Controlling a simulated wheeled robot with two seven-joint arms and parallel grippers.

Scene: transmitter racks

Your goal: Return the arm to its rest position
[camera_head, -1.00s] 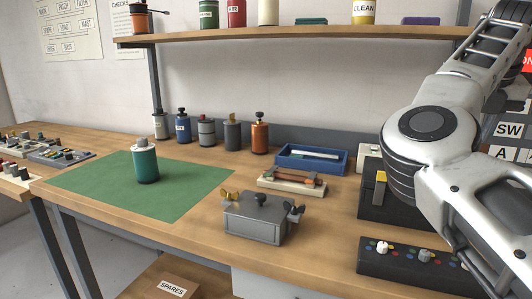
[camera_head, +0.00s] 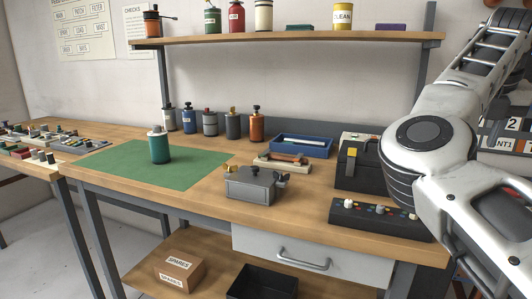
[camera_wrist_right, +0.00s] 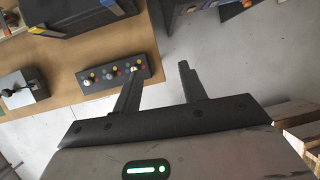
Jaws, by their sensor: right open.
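My right arm (camera_head: 430,150) comes in at the right of the head view, raised and bent in front of the bench's right end. Its gripper lies outside the head view. In the right wrist view my right gripper (camera_wrist_right: 160,88) has its two dark fingers spread apart with nothing between them. Floor and the bench edge show beyond the fingers. My left gripper is in neither view.
The wooden bench (camera_head: 215,210) carries a green mat (camera_head: 110,168) with a teal canister (camera_head: 159,146), a grey box (camera_head: 251,185), a blue tray (camera_head: 302,147), a black case (camera_head: 352,175) and a knob panel (camera_head: 380,218). A shelf (camera_head: 290,38) hangs above.

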